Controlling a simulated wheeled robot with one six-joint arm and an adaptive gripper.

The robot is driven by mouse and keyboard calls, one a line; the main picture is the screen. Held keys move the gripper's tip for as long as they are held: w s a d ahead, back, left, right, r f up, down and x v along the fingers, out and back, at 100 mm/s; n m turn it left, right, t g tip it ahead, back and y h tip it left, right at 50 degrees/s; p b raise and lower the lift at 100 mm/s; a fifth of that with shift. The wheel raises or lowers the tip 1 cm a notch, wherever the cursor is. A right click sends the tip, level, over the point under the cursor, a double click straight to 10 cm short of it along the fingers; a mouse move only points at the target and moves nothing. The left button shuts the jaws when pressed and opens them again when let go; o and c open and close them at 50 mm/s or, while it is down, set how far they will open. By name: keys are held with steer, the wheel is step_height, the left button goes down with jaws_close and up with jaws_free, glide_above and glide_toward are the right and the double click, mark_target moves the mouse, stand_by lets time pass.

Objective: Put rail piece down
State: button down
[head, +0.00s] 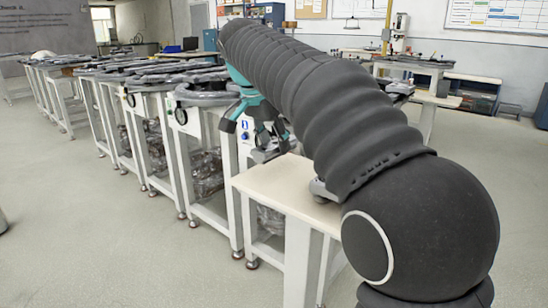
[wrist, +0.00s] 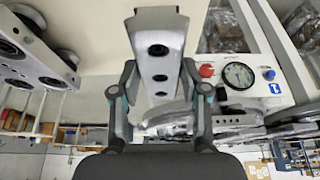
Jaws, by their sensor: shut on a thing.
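My gripper (wrist: 160,88) is shut on a rail piece (wrist: 158,55), a grey metal bar with a row of dark holes, between its two fingers in the wrist view. In the head view my gripper (head: 258,128) is by the back left corner of a cream-topped table (head: 275,183), and my arm hides much of that area. I cannot tell whether the held piece touches anything. Another grey piece with round dark holes (wrist: 38,48) lies on the cream surface at the left of the wrist view.
A white panel with a red knob (wrist: 206,71) and a gauge (wrist: 238,75) is close right of the held piece. A row of white-framed stands with dark ring tracks (head: 205,92) runs to the back left. The floor (head: 110,240) at front left is clear.

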mark_target(272, 145)
step_height(272, 145, down, 4)
steer(key=shift+d+r+b, duration=0.15)
steer(key=shift+b, duration=0.6)
steer(key=c, duration=0.6)
jaws_free()
steer(key=p+v, duration=0.1)
steer(key=v, duration=1.1)
steer(key=shift+w, duration=0.1)
